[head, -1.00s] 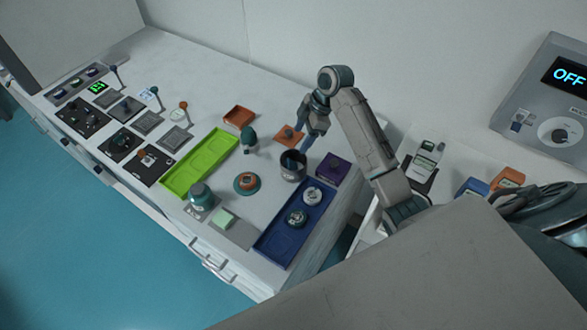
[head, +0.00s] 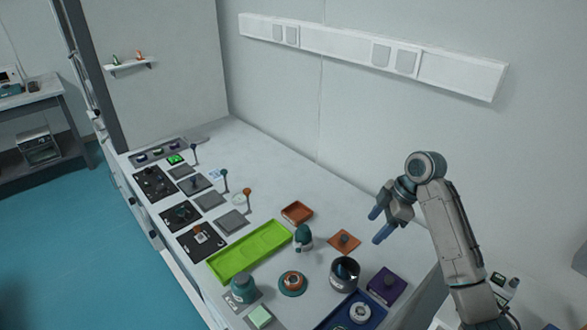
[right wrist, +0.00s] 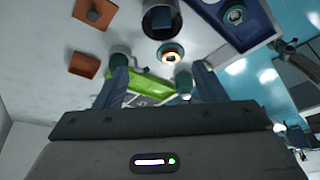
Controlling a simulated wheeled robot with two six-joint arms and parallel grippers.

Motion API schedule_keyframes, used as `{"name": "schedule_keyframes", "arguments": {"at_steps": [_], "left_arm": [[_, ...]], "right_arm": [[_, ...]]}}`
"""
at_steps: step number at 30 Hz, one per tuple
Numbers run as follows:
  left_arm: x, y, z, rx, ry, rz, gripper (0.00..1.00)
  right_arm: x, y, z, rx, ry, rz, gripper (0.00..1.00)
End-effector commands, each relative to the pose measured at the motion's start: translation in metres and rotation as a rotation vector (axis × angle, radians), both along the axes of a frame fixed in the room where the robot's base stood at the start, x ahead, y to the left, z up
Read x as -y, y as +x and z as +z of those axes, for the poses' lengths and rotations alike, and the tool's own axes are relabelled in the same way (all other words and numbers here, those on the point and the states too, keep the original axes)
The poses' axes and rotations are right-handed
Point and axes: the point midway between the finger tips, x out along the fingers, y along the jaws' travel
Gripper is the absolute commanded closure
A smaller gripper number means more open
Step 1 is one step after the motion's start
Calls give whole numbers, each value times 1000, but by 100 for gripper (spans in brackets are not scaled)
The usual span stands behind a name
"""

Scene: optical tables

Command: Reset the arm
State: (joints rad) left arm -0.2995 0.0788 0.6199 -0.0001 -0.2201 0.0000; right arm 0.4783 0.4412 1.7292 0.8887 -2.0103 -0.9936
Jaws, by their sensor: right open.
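My right gripper (head: 379,226) is open and empty. It hangs in the air above the right part of the table, over and behind the dark cup (head: 344,274) and the orange square plate with a dark knob (head: 344,241). In the right wrist view, its two blue fingers (right wrist: 160,85) stand well apart with nothing between them. That view also shows the dark cup (right wrist: 162,22) and the green tray (right wrist: 150,84) beyond the fingers. My left gripper is in neither view.
On the white table (head: 275,160) stand a green tray (head: 250,252), a teal-topped bottle (head: 303,237), an orange tray (head: 297,213), a purple box (head: 386,284) and a blue tray (head: 335,321). Optical mounts crowd the left side. A wall rail (head: 370,52) runs behind; the table's back strip is clear.

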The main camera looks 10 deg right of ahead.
Motion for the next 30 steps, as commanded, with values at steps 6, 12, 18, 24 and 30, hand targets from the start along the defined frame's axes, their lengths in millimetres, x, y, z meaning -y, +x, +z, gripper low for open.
{"name": "schedule_keyframes", "arguments": {"at_steps": [6, 12, 18, 24, 30], "left_arm": [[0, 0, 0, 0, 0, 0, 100], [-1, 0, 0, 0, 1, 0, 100], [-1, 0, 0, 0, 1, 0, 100], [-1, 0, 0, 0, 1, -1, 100], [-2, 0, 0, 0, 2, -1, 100]], "right_arm": [[-13, -22, -34, -27, -25, -87, 36], [-39, -86, -101, -64, -80, -340, 36], [-57, -162, -141, -67, -114, -624, 36], [-64, -227, -151, -49, -128, -873, 36], [-64, -266, -148, -30, -131, -1026, 36]]}}
